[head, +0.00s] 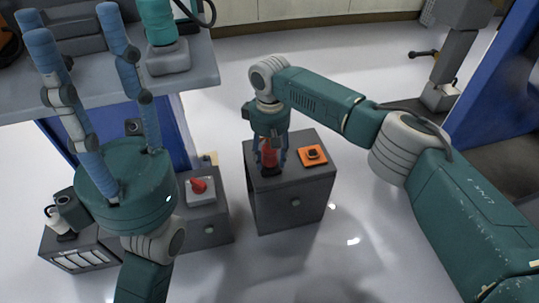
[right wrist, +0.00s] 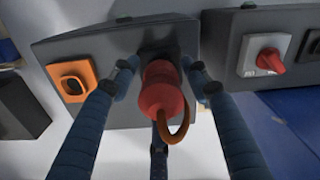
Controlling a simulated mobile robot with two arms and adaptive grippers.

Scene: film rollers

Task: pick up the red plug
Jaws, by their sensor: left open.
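The red plug (head: 269,155) is upright at a dark socket on top of the grey cabinet (head: 258,185). It also shows in the right wrist view (right wrist: 163,92), with an orange-brown loop at its near end. My right gripper (head: 270,163) points down over it, its blue fingers around the plug. In the right wrist view the fingertips are close on either side of the plug, and I cannot tell whether they touch it. My left gripper (head: 69,14) is open and empty, its fingers pointing toward the workbench at the upper left.
An orange square socket (head: 314,155) sits beside the plug on the same cabinet. A red switch on a light box (head: 199,189) is on the lower unit to the left. A grey workbench (head: 205,65) stands at the upper left. The floor right of the cabinet is clear.

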